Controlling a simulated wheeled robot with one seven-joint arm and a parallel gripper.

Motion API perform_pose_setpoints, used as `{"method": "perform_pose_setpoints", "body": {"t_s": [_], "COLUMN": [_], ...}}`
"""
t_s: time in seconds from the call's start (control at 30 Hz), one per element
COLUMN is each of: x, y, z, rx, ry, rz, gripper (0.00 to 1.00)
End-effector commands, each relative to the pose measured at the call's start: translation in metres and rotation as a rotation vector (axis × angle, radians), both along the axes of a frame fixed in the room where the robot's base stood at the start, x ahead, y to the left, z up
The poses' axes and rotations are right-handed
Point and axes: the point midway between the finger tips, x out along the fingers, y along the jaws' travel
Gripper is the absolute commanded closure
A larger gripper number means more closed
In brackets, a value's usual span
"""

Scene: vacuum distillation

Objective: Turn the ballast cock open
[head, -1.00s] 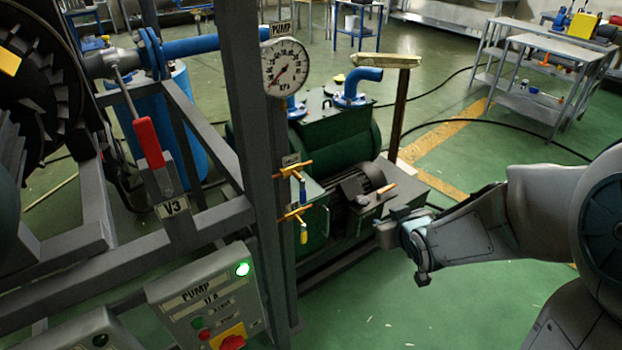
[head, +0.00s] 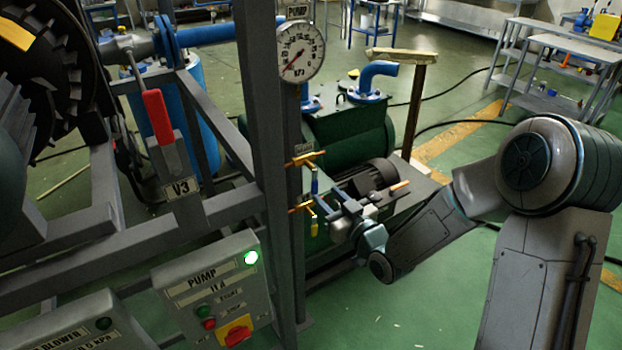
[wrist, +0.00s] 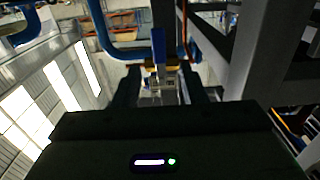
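Two brass cocks sit on the grey post in the head view. The upper cock (head: 305,160) has a blue lever (head: 315,182) hanging straight down. The lower cock (head: 301,208) has a yellow lever (head: 314,226), also hanging down. I cannot read which label says ballast. My gripper (head: 336,207) is just right of the levers, with its fingers pointing at them. In the wrist view, the fingers of my gripper (wrist: 160,88) are apart. The blue lever (wrist: 158,45) and some brass (wrist: 150,67) show beyond the gap, apparently not gripped.
The pressure gauge (head: 300,53) is above the cocks. The green pump (head: 350,135) and its motor stand behind my gripper. The pump control box (head: 212,290), with a lit green lamp, is at lower left. The red V3 lever (head: 157,117) is farther left. Green floor is free at the front right.

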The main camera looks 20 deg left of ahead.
Motion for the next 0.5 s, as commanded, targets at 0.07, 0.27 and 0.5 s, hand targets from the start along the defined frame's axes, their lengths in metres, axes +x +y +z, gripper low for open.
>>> {"method": "perform_pose_setpoints", "body": {"t_s": [0.07,0.27,0.5], "x": [0.012,0.037,0.054], "y": [0.015,0.044,0.063], "z": [0.001,0.001,0.0], "rx": [0.002,0.002,-0.001], "ry": [0.001,0.001,0.001], "rz": [0.002,0.0,0.0], "gripper": [0.62,0.62,0.62]}}
